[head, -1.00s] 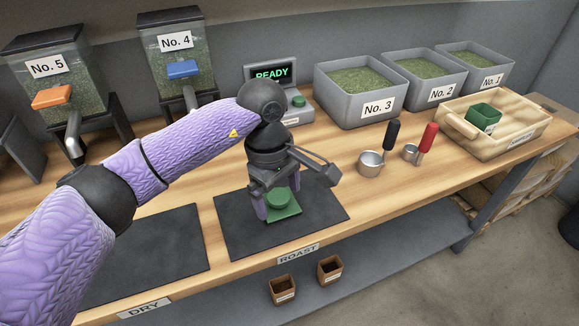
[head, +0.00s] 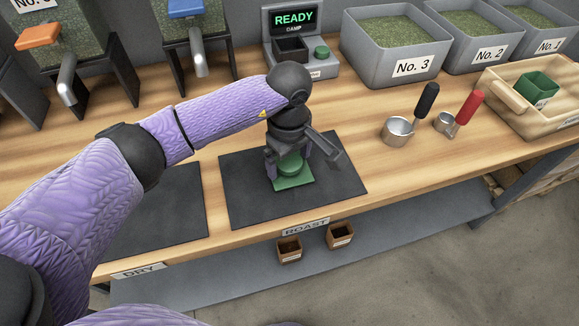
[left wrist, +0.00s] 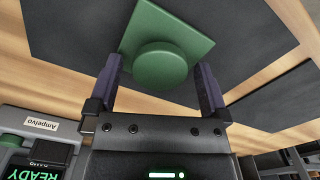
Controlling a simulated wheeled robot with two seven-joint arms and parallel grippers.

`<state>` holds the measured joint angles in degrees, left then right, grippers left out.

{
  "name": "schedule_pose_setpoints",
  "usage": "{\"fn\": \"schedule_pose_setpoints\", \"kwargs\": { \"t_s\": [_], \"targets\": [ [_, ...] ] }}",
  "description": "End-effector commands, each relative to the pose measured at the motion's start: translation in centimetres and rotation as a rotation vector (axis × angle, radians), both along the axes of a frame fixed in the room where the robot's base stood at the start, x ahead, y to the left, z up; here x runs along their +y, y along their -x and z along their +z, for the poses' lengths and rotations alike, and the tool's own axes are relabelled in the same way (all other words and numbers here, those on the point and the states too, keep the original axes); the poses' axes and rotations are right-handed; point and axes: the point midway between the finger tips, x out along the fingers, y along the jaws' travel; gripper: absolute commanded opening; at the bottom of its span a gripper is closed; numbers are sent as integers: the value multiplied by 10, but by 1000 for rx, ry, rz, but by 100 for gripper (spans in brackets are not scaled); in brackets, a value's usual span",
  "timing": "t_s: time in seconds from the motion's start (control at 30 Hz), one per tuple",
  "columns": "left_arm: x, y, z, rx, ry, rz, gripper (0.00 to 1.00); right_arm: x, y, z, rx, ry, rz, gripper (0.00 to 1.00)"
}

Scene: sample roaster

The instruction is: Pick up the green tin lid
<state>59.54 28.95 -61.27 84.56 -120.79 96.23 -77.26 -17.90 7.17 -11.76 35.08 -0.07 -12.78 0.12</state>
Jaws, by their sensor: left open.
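The green tin lid (head: 292,181) is a square plate with a round knob, lying on the dark mat labelled ROAST (head: 340,178). In the left wrist view the lid (left wrist: 190,25) shows at the top centre, with its knob (left wrist: 160,66) between the fingers. My left gripper (head: 288,172) points down at the lid from above, its fingers on either side of the knob. In the left wrist view the left gripper (left wrist: 160,85) is open, with gaps between the fingers and the knob. Whether the lid covers anything cannot be seen. My right gripper is not in view.
Two metal scoops, one black-handled (head: 398,129) and one red-handled (head: 446,122), lie to the right. A wooden tray (head: 505,92) holds a green tin (head: 538,90). Bins, dispensers and the READY machine (head: 322,66) stand behind. Two small brown pots (head: 289,250) are on the lower shelf.

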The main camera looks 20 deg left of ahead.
Motion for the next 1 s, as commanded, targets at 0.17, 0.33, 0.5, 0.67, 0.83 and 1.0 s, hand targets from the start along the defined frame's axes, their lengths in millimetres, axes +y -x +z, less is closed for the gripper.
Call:
{"fn": "schedule_pose_setpoints", "kwargs": {
  "t_s": [0.17, 0.33, 0.5, 0.67, 0.83, 1.0],
  "targets": [
    [0, 0, 1, 0, 0, 0, 75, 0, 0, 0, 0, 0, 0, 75],
    [0, 0, 1, 0, 0, 0, 39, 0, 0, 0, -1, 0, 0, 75],
    [0, 0, 1, 0, 0, 0, 13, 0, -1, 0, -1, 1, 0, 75],
    [0, 0, 3, -1, 1, 0, 13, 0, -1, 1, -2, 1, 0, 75],
    [0, -1, 41, -6, 2, -1, 13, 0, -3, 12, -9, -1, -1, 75],
    [0, -1, 83, -5, 1, 0, 13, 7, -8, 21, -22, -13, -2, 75]
  ]
}}
